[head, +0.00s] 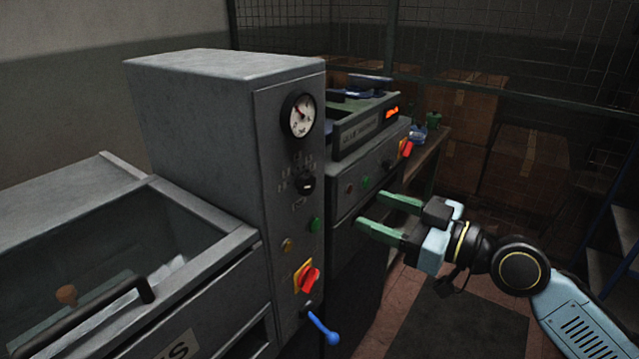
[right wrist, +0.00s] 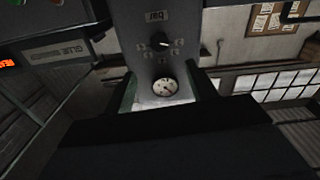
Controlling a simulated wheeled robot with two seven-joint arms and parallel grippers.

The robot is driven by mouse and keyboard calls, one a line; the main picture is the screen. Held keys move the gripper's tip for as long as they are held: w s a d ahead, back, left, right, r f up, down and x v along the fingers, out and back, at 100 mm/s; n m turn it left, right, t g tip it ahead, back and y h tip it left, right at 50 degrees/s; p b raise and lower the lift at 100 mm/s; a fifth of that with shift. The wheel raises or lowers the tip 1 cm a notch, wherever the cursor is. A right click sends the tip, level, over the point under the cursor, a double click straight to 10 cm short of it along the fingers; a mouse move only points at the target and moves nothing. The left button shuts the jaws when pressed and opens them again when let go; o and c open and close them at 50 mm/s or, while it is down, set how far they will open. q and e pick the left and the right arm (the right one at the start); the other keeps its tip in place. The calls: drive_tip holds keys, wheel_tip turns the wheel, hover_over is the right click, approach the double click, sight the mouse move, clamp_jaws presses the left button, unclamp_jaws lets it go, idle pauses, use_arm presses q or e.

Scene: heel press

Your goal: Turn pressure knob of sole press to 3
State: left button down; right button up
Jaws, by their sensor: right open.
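The sole press is a grey upright cabinet (head: 200,100). Its black pressure knob (head: 306,185) sits on the narrow front panel, ringed by small marks too faint to read. A round white gauge (head: 301,115) is above it. In the right wrist view the knob (right wrist: 160,40) and gauge (right wrist: 163,87) appear upside down, with "bar" lettering beyond the knob. I cannot tell which number the knob points to. My right gripper (head: 370,210) is open and empty, with green fingers apart, pointing toward the panel and clear of the knob. My left gripper is not in view.
A glue machine (head: 365,130) with a lit display stands behind. Cardboard boxes (head: 530,170) and a blue ladder are at right.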

sight(310, 187)
drive_tip(key=p+x, duration=0.2)
drive_tip(key=x, duration=1)
drive_tip(key=shift+w+a, duration=0.1)
drive_tip(key=shift+a, duration=0.05)
drive_tip(key=shift+c, duration=0.5)
drive_tip(key=c, duration=0.9)
drive_tip(key=m, duration=0.3)
drive_tip(key=shift+p, duration=0.35)
drive_tip(key=shift+m+p, duration=0.35)
drive_tip(key=shift+m, duration=1.55)
